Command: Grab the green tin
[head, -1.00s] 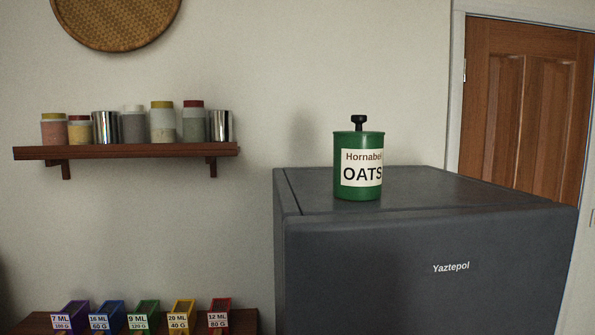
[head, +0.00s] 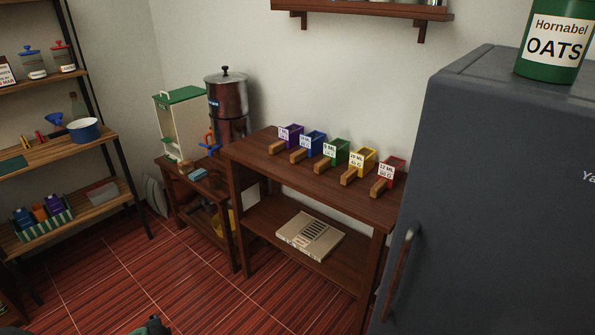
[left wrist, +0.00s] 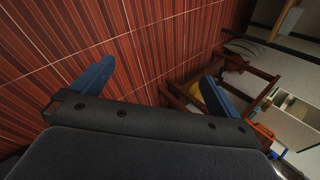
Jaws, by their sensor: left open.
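The green tin (head: 553,70), with a white label reading "Hornabel OATS", stands upright on top of the dark grey fridge (head: 490,150) at the upper right of the head view. Its top is cut off by the frame edge. In the left wrist view my left gripper (left wrist: 153,82) has its two blue fingers spread wide with nothing between them. It faces the red tiled floor, and the tin is not in that view. A small dark piece at the bottom edge of the head view may be part of my arm. My right gripper is not seen.
A wooden table (head: 345,195) with several coloured, labelled scoops stands left of the fridge, a flat box (head: 310,236) on its lower shelf. A metal pot (head: 226,92) and a green-topped white container (head: 181,122) stand behind. Shelving is at far left. The red floor in front is clear.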

